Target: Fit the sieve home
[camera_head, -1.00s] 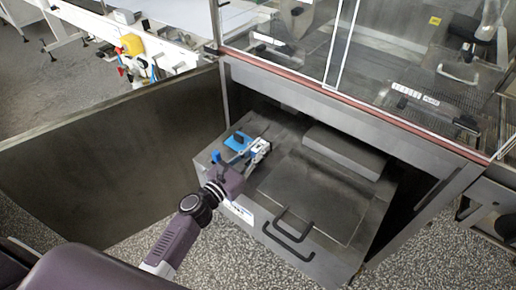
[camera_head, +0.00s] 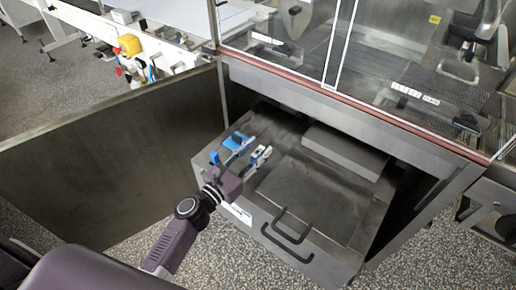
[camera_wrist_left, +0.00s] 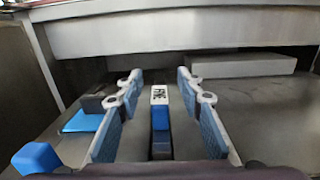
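The sieve (camera_wrist_left: 160,117) shows in the left wrist view as a narrow blue grip with a white end lettered "FINE". It stands in line with a dark slot in the tank top (camera_wrist_left: 255,110). My left gripper (camera_wrist_left: 158,76) is open, with one finger on each side of the sieve and a clear gap to both. In the head view my left gripper (camera_head: 256,145) is over the left part of the pulled-out tank (camera_head: 310,195). How deep the sieve sits is hidden. My right gripper is not in view.
A flat blue piece (camera_head: 237,141) lies left of the gripper, and a blue knob (camera_wrist_left: 36,158) shows nearer. The tank has a black handle (camera_head: 287,235) in front and a raised grey box (camera_head: 345,150) behind. An open door panel (camera_head: 110,160) stands left.

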